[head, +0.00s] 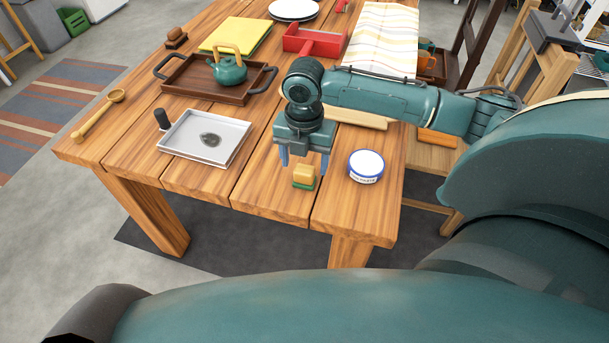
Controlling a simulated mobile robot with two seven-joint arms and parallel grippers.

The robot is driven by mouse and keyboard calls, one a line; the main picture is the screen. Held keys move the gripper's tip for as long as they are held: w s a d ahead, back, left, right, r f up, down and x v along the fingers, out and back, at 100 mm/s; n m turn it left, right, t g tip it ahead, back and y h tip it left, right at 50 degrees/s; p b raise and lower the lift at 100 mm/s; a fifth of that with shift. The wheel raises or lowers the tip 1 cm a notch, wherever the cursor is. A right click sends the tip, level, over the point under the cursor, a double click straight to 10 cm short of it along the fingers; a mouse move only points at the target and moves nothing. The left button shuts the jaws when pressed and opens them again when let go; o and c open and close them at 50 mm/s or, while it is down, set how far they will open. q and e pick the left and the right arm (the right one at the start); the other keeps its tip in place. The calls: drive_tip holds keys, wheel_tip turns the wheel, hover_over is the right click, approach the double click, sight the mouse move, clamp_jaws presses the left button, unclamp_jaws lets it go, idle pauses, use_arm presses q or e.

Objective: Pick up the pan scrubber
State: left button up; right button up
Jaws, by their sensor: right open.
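The pan scrubber (303,178) looks like a small yellow block on a green base. It sits near the front edge of the wooden table. My right gripper (304,161) points down just above and behind it, with its blue fingers spread to either side. The jaws are open and hold nothing. Whether the fingers touch the scrubber cannot be told. My left gripper is not in view.
A white round tub (366,166) stands close to the right of the scrubber. A pale tray (178,148) lies to the left, and a teapot (227,70) stands on a brown tray (181,85) behind. A wooden spoon (98,114) lies at far left.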

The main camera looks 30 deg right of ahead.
sight(304, 168)
drive_tip(key=shift+f, duration=1.6)
drive_tip(key=shift+c, duration=0.2)
drive_tip(key=c, duration=1)
